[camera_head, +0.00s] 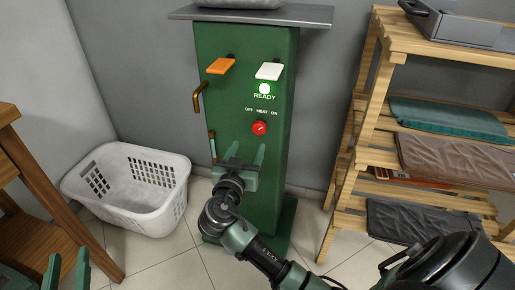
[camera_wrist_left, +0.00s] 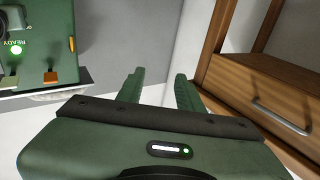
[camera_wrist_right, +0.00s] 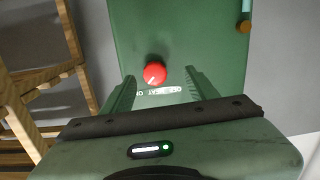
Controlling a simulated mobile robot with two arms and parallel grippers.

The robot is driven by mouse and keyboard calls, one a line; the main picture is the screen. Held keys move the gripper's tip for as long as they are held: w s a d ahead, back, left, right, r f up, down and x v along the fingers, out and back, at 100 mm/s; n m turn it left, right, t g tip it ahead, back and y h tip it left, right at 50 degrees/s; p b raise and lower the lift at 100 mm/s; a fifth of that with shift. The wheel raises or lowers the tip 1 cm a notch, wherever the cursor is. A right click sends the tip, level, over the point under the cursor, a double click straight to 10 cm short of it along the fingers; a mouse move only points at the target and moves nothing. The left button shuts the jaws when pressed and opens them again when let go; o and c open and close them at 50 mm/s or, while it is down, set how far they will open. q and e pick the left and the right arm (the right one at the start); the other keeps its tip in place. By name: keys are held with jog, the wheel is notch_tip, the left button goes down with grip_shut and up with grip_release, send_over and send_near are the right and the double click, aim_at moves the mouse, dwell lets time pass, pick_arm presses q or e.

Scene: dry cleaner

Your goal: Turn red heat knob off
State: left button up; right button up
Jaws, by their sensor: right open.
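The red heat knob (camera_head: 259,128) is on the front of the green machine (camera_head: 247,100), under a label reading OFF HEAT ON. Its white mark appears to point toward the ON side. In the right wrist view the knob (camera_wrist_right: 155,73) shows upside down, ahead of and between the fingertips. My right gripper (camera_head: 238,150) is open and empty, below and a little left of the knob, apart from it. My left gripper (camera_head: 68,265) is open and empty at the lower left, far from the machine.
Above the knob are a lit READY lamp (camera_head: 264,89), an orange lever (camera_head: 220,65) and a white lever (camera_head: 269,71). A brass handle (camera_head: 199,97) sticks out at the left. A white laundry basket (camera_head: 130,190) stands left, a wooden shelf (camera_head: 370,110) right.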

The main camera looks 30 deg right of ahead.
aim_at(258, 129)
jog(key=shift+m+h, duration=0.4)
jog(key=shift+m, duration=0.2)
jog(key=x, duration=0.2)
jog(key=r+x, duration=0.1)
jog(key=x, duration=0.2)
jog(key=b+x, duration=0.1)
jog(key=x, duration=0.1)
jog(key=shift+d+r, duration=0.3)
jog(key=shift+d, duration=0.3)
pick_arm(q)
notch_tip(258, 129, up, 6)
jog(key=s+t, duration=0.1)
jog(key=t, duration=0.2)
jog(key=shift+s+d+h, duration=0.15)
jog(key=shift+s+h, duration=0.05)
jog(key=shift+h, duration=0.2)
pick_arm(e)
jog(key=shift+c, duration=0.3)
